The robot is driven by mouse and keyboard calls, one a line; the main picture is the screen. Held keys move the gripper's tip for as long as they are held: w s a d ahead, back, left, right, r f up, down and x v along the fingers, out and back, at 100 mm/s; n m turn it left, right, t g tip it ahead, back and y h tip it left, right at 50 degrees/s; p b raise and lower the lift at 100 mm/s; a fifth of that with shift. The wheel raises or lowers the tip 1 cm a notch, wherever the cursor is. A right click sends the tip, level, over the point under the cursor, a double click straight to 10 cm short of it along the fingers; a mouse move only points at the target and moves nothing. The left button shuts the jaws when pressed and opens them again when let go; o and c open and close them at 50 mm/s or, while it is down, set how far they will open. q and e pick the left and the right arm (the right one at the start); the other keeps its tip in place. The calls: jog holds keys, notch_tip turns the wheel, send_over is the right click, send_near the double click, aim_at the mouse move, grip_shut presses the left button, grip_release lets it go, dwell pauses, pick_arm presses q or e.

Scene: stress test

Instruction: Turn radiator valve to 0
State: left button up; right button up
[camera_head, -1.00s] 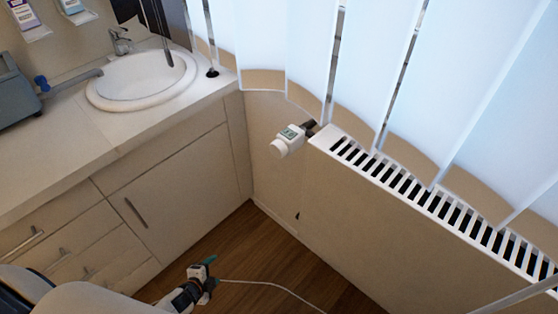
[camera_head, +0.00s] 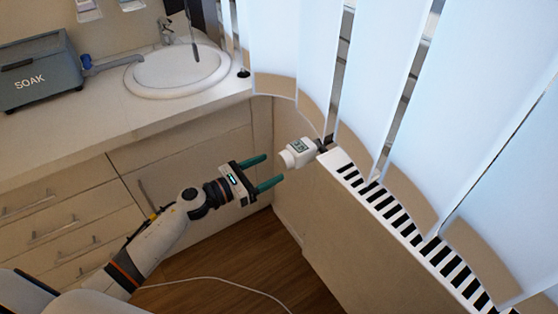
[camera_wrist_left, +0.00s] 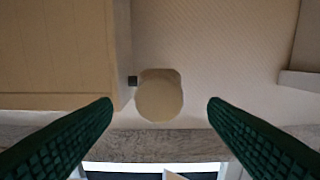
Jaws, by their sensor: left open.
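The radiator valve (camera_head: 299,152) is a white knob with a small grey display, fixed at the left end of the white radiator (camera_head: 345,165). My left gripper (camera_head: 275,170) is open, with its two green fingers pointing at the valve from the left. The fingertips are a short way from the knob and nothing is between them. In the left wrist view the knob's round end (camera_wrist_left: 160,97) shows ahead, between the two spread fingertips (camera_wrist_left: 161,103). The number on the display is too small to read. My right gripper is not in view.
A counter (camera_head: 70,165) with a white sink (camera_head: 178,70) and a grey SOAK box (camera_head: 38,72) stands at the left, above cabinet drawers. White vertical blinds (camera_head: 380,70) hang over the radiator. A thin pale cable (camera_head: 215,279) crosses the wooden floor (camera_head: 245,255).

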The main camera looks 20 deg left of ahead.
aim_at(281, 163)
pick_arm(q)
jog(key=shift+x, duration=2.25)
jog(key=shift+c, duration=0.3)
jog(key=c, duration=0.9)
